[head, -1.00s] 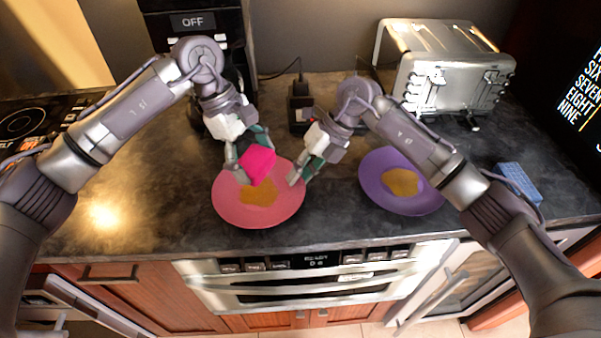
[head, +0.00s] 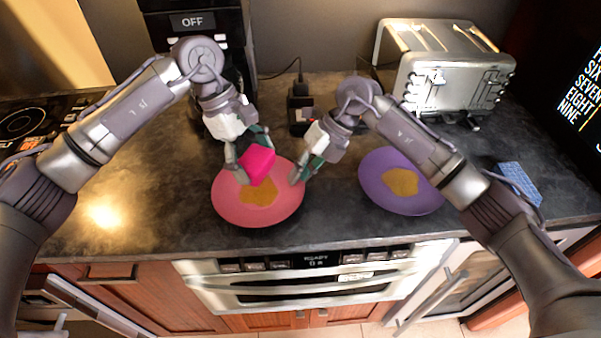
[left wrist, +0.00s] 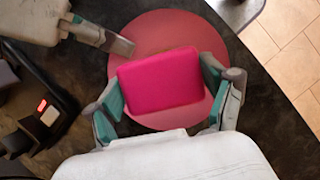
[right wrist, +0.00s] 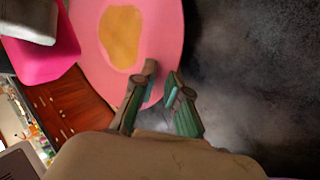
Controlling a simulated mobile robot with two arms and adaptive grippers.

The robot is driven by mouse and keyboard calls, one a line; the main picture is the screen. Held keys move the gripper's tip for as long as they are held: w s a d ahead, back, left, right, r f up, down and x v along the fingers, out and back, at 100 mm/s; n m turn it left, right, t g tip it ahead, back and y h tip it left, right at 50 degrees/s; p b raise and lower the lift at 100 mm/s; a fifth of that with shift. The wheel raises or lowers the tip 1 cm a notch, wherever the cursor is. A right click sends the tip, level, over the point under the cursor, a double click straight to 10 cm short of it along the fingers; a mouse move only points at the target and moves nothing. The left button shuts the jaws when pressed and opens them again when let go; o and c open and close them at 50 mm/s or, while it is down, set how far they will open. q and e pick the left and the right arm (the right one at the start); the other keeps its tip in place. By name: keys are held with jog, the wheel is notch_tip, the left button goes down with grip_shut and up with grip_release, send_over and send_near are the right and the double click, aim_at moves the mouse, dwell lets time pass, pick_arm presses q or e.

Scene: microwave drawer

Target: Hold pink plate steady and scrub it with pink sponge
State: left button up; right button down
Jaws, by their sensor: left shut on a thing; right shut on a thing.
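The pink plate (head: 228,205) lies on the dark counter with a brown-yellow stain (head: 258,194) on its middle. My left gripper (head: 250,164) is shut on the pink sponge (head: 262,160), which is over the upper part of the plate; the sponge fills the space between its fingers in the left wrist view (left wrist: 162,82). I cannot tell whether the sponge touches the plate. My right gripper (head: 299,176) is shut on the plate's right rim, which shows between its fingertips in the right wrist view (right wrist: 160,80).
A purple plate (head: 376,192) with a similar stain lies to the right. A blue sponge (head: 520,184) is at the far right. A silver toaster (head: 450,80) and a coffee machine (head: 195,25) stand at the back. The counter's front edge is close below the plates.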

aim_at(264, 193)
dwell(0.3)
pick_arm(q)
jog(key=shift+f, duration=0.15)
jog(key=shift+f, duration=2.75)
jog(key=shift+f, duration=0.7)
jog(key=shift+w, duration=0.1)
